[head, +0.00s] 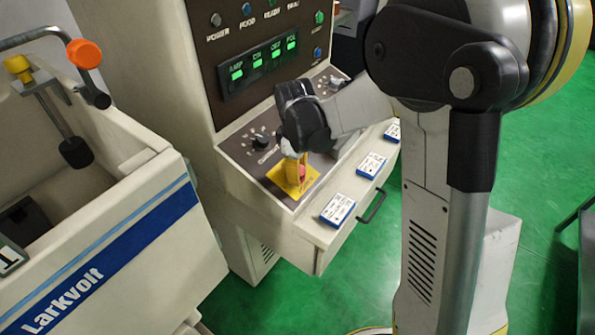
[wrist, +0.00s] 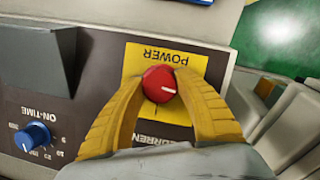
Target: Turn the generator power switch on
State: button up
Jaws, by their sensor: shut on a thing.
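The generator power switch is a red round knob (wrist: 159,84) on a yellow plate (wrist: 133,66) marked POWER in the wrist view. Part of the plate's lettering is hidden by the fingers.
A blue ON-TIME knob (wrist: 33,137) sits beside the plate. A green display (head: 263,62) and several buttons are above the panel. Blue-edged cards (head: 337,209) lie on the front ledge, above a drawer handle (head: 372,205). A Larkvolt tank (head: 120,235) stands left. Green floor is open in front.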

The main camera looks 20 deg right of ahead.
jog(key=m, duration=0.4)
jog(key=shift+g+y, duration=0.4)
jog(key=m+y+b, duration=0.1)
jog(key=m, duration=0.3)
jog(key=shift+g, duration=0.3)
jog(key=m+y, duration=0.1)
jog(key=m, duration=0.3)
jog(key=shift+m+y+b, duration=0.3)
jog(key=shift+y+b, duration=0.05)
jog(key=shift+y, duration=0.05)
jog(key=shift+m+y, duration=0.4)
jog(key=shift+m, duration=1.2)
jog(key=o, duration=1.2)
